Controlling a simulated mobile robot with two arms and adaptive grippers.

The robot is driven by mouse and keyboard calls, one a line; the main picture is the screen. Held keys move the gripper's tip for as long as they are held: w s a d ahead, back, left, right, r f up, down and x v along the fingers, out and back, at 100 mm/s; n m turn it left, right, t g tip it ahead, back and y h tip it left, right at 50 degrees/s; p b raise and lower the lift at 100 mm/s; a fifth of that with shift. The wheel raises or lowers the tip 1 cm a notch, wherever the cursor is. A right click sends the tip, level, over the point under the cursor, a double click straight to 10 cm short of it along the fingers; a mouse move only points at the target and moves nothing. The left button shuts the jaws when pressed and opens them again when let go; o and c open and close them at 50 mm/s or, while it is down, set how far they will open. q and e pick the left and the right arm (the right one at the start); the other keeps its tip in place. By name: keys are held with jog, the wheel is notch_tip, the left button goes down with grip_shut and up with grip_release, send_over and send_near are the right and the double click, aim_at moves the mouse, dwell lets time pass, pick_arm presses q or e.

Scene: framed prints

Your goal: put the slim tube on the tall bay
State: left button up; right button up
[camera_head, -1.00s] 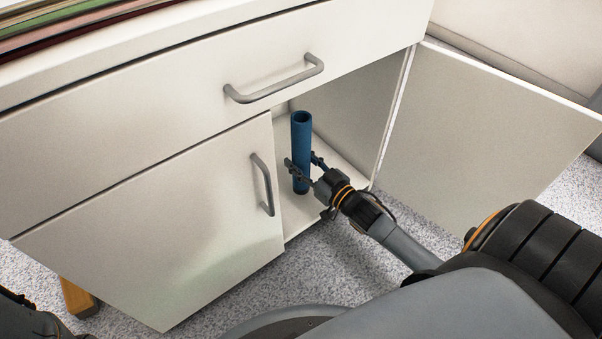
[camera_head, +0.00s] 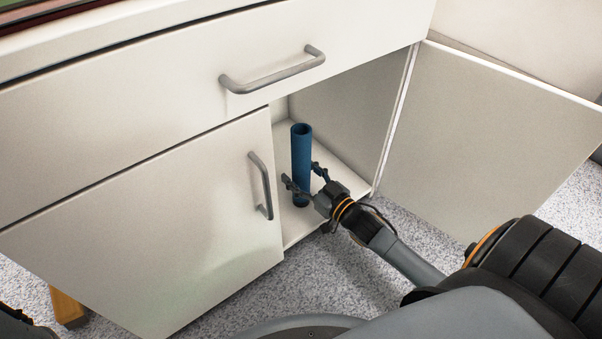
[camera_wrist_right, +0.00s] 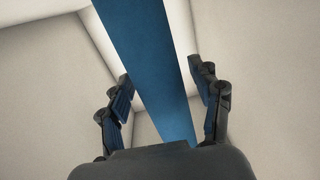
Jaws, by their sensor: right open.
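A slim blue tube (camera_head: 302,150) stands upright on the floor of the open cabinet bay (camera_head: 345,150). My right gripper (camera_head: 303,178) is open at the front of the bay, with one finger on each side of the tube's lower part. In the right wrist view the tube (camera_wrist_right: 150,60) runs between the two spread fingers (camera_wrist_right: 162,100), with a gap visible on each side. The tube's lowest part is partly hidden by the gripper in the head view. My left gripper is not in view; only a dark piece of that arm shows at the bottom left.
The right cabinet door (camera_head: 490,140) stands swung open. The left door (camera_head: 150,230) and the drawer (camera_head: 190,80) above are shut, each with a grey handle. The speckled floor (camera_head: 320,275) in front is clear around my arm.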

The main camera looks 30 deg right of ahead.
jog(key=shift+r, duration=0.15)
jog(key=shift+s+p, duration=0.35)
jog(key=s+d+p, duration=0.2)
jog(key=s+p, duration=0.4)
jog(key=s, duration=0.5)
jog(key=shift+s, duration=0.1)
